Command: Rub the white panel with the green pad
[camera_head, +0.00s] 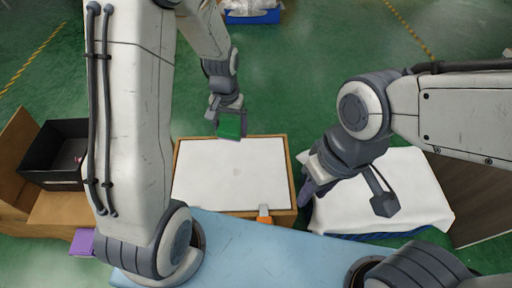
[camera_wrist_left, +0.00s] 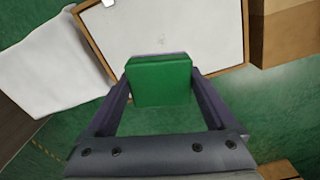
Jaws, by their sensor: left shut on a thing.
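The white panel (camera_head: 230,185) lies flat in a brown wooden frame at the middle of the head view. The green pad (camera_head: 230,128) is at the panel's far edge, slightly left of its middle. My left gripper (camera_head: 227,118) is shut on the pad; the left wrist view also shows the pad (camera_wrist_left: 158,80) between both fingers, with the white panel (camera_wrist_left: 165,30) beyond it. I cannot tell whether the pad touches the panel. My right gripper (camera_head: 346,196) is open and empty, right of the panel and over a white cloth-like surface.
An orange and white object (camera_head: 264,215) sits at the panel's near edge. The white-covered blue crate (camera_head: 420,185) stands on the right. A black bin (camera_head: 48,148) and a purple block (camera_head: 82,242) are on the left. A light blue surface (camera_head: 270,248) lies in front.

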